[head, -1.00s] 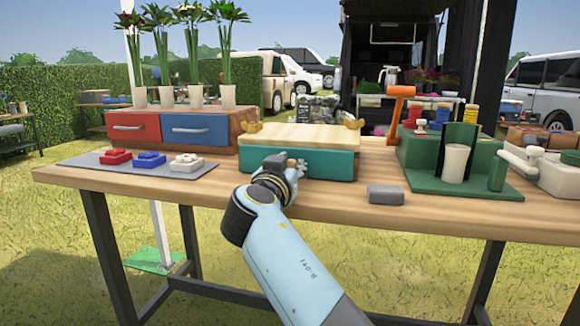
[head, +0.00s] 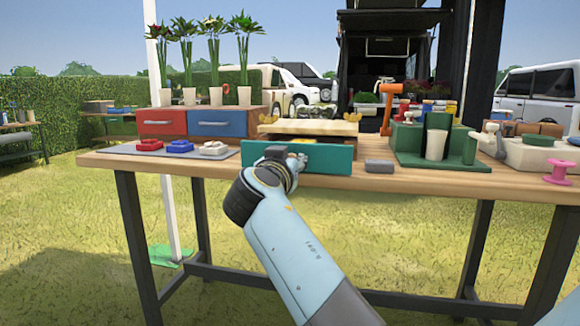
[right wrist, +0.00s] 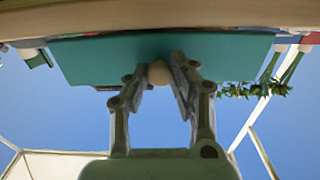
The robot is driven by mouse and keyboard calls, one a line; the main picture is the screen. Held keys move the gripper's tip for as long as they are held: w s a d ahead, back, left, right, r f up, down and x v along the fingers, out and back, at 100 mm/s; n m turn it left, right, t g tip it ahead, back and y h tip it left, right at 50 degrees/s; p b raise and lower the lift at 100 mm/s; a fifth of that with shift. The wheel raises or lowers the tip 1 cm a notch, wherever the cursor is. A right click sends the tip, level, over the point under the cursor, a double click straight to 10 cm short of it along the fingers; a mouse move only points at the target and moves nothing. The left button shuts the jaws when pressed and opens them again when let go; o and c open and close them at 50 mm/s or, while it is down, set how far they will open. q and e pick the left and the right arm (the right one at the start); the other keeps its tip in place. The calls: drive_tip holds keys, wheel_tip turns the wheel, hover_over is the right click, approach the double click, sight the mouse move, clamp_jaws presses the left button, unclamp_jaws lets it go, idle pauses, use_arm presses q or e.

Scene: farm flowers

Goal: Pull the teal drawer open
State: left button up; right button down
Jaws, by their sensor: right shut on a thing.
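The teal drawer (head: 328,160) stands out from under its pale wooden top (head: 308,125), with a gap showing behind its front panel. My right gripper (head: 298,163) is at the left part of that panel, and my forearm hides the knob in the head view. In the right wrist view the teal panel (right wrist: 220,52) lies across the top. There the fingers of my right gripper (right wrist: 160,77) are closed on both sides of a round pale knob (right wrist: 159,72). My left gripper is in neither view.
Left of the drawer are a red drawer (head: 162,122), a blue drawer (head: 217,123) and a grey mat (head: 120,149) with coloured blocks. A grey block (head: 379,166) and a green stand (head: 410,159) are to the right. Grass lies open before the table (head: 470,185).

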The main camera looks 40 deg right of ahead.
drive_tip(key=c, duration=1.1)
unclamp_jaws()
drive_tip(key=shift+r, duration=0.1)
wheel_tip(320, 180, up, 10)
